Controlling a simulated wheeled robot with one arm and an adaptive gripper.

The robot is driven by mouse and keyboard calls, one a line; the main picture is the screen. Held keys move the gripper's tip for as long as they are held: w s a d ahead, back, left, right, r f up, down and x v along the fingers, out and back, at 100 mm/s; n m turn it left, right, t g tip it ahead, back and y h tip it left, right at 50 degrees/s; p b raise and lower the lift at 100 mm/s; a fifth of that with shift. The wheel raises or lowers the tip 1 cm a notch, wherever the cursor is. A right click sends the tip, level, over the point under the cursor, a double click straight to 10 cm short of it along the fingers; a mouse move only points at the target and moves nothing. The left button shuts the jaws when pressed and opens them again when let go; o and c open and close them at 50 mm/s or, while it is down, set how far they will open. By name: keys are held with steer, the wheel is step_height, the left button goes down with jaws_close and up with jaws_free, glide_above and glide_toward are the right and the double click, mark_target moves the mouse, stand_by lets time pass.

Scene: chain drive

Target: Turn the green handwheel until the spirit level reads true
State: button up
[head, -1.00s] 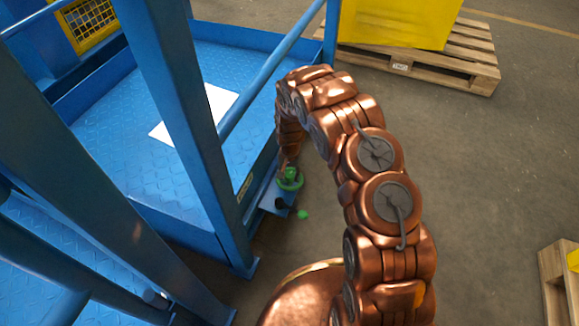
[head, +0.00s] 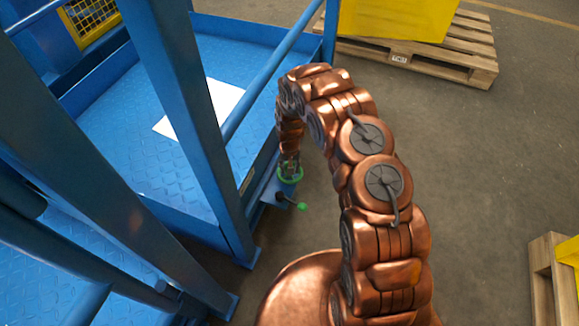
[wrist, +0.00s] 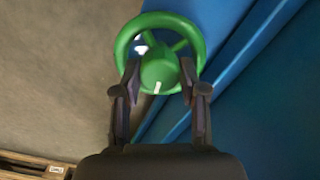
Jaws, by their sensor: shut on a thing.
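The green handwheel (head: 290,177) stands low at the outer corner of the blue platform. In the wrist view the handwheel (wrist: 158,62) shows its round rim, spokes and a hub with a white mark. My gripper (wrist: 160,77) reaches it from above in the head view, and its two dark fingers lie on either side of the hub. The gripper is shut on the handwheel. I cannot make out the spirit level in either view.
A small lever with a green knob (head: 302,207) sticks out just below the handwheel. Blue posts and a rail (head: 262,90) stand close on the left. A white sheet (head: 200,110) lies on the platform. A wooden pallet (head: 440,58) stands at the back right; grey floor is clear between.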

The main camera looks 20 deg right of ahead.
steer(key=o, duration=1.1)
steer(key=shift+o, duration=0.2)
steer(key=shift+r, duration=0.2)
step_height(320, 180, up, 12)
steer(key=shift+f, duration=0.2)
